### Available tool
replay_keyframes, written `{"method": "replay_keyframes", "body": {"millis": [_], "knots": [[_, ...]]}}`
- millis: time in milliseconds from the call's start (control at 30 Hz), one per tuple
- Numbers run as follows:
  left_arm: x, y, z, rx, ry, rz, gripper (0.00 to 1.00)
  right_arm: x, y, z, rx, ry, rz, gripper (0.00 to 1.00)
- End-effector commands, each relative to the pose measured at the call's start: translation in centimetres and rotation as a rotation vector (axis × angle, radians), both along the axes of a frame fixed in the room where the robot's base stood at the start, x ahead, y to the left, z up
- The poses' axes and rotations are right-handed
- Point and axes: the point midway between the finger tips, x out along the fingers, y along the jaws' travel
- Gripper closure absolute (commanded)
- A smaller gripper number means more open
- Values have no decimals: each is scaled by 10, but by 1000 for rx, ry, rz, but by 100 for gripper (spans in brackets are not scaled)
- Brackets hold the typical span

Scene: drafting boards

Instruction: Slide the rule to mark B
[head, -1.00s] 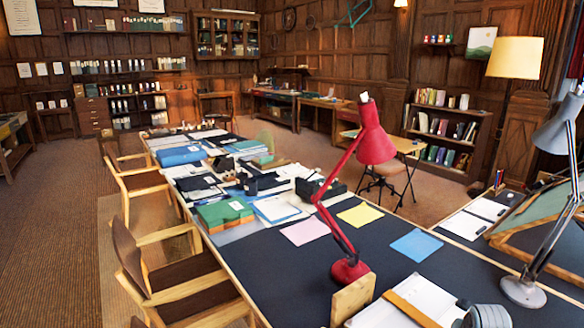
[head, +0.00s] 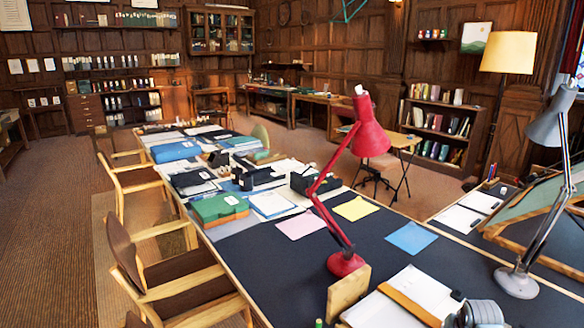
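An orange-brown wooden strip (head: 408,306) lies across white sheets (head: 428,290) at the bottom of the head view, near the table's front end. It may be the rule, but I cannot tell for sure. A tilted drafting board (head: 545,212) with a green surface and wooden edge stands at the right, partly cut off by the picture edge. I can make out no mark B and no lettering on either.
A red desk lamp (head: 346,264) stands on the dark table top (head: 385,262), beside an upright wooden block (head: 348,293). A grey lamp (head: 516,282) stands at the right. Yellow, pink and blue sheets lie flat. Books and boxes crowd the far end. Chairs line the left side.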

Motion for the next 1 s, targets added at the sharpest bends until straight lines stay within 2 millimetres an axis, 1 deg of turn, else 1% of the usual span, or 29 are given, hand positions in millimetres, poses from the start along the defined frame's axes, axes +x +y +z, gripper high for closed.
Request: {"method": "replay_keyframes", "body": {"millis": [367, 1000], "knots": [[0, 0, -1, 0, 0, 0, 60, 0, 0, -1, 0, 0, 0, 100], [0, 0, -9, 0, -1, 0, 60, 5, -6, -1, 0, -1, 0, 100]]}}
